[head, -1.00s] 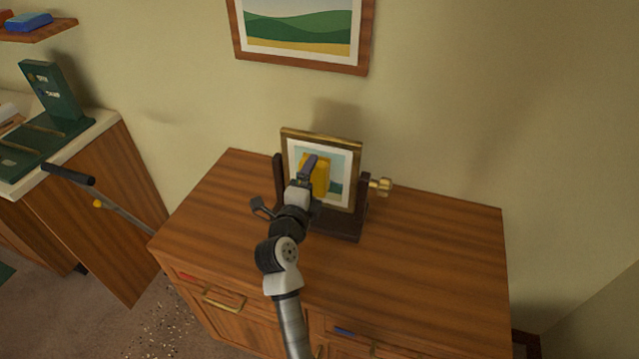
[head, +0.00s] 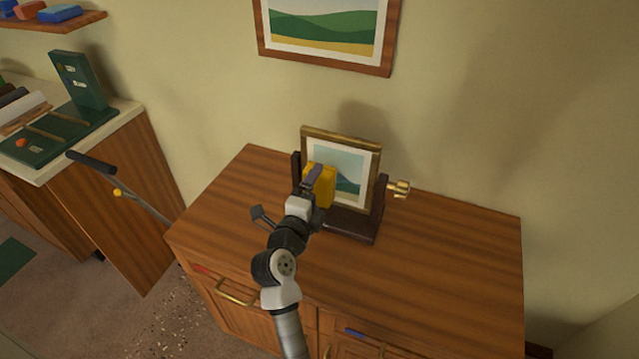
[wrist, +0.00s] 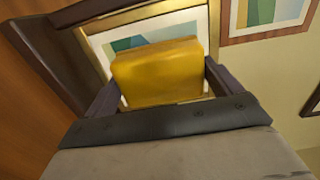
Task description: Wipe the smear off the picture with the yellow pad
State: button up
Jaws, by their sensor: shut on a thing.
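The small framed picture (head: 365,153) has a gold frame, a white mat and a landscape. It stands slightly tilted in a dark wooden stand (head: 352,226) on the cabinet top. My gripper (head: 314,180) is shut on the yellow pad (head: 325,192), in front of the picture's lower left part. In the wrist view the pad (wrist: 158,72) sits between the two dark fingers and covers much of the picture (wrist: 180,24). Whether the pad touches the picture surface is hard to tell. I see no clear smear; the part behind the pad is hidden.
A brass knob (head: 399,188) sticks out at the stand's right side. A larger landscape picture (head: 330,62) hangs on the wall above. The wooden cabinet top (head: 450,250) is clear to the right. A counter with a green rack (head: 80,80) stands at the left.

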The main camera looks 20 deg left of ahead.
jog(key=shift+s+r, duration=0.1)
jog(key=shift+s, duration=0.85)
jog(key=shift+s, duration=1.55)
